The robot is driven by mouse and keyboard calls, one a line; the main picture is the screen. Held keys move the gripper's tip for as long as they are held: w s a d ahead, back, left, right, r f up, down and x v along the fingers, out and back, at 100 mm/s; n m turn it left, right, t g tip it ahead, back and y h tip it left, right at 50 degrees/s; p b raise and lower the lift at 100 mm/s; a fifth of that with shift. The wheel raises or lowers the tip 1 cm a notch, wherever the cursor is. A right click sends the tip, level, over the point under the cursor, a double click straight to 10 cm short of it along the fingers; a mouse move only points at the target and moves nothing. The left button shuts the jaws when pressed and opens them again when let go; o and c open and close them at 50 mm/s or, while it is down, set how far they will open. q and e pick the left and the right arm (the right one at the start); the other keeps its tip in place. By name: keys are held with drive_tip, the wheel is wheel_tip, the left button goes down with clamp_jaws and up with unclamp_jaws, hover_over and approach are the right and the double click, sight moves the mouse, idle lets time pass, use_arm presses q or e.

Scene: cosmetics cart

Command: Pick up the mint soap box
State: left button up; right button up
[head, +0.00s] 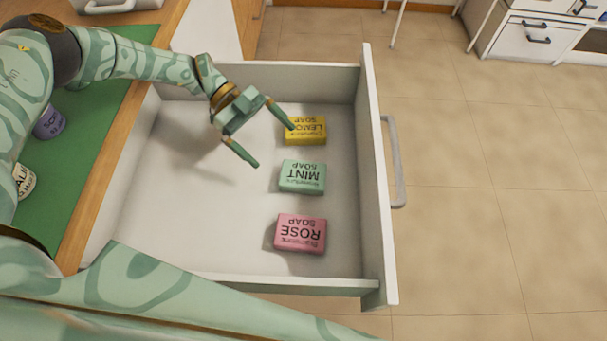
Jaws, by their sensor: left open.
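The mint soap box (302,177) is pale green with dark lettering and lies in the open white drawer (367,210), near its front panel. The yellow lemon soap box (306,131) lies beyond it and the pink rose soap box (300,234) lies on the nearer side. My left gripper (274,146) is open and empty over the drawer, up and left of the mint box. One fingertip shows close to the lemon box; I cannot tell whether it touches. My right gripper is not in view.
The left part of the drawer floor is bare. A wooden counter with a green mat (75,190) and a purple container (50,123) is at left. Tiled floor lies open at right.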

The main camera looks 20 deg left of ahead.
sight(302, 173)
use_arm(q)
drive_tip(key=b+x, duration=0.1)
drive_tip(key=x, duration=0.8)
drive_tip(key=shift+d+f, duration=0.2)
drive_tip(key=shift+d, duration=0.05)
drive_tip(key=c, duration=1.4)
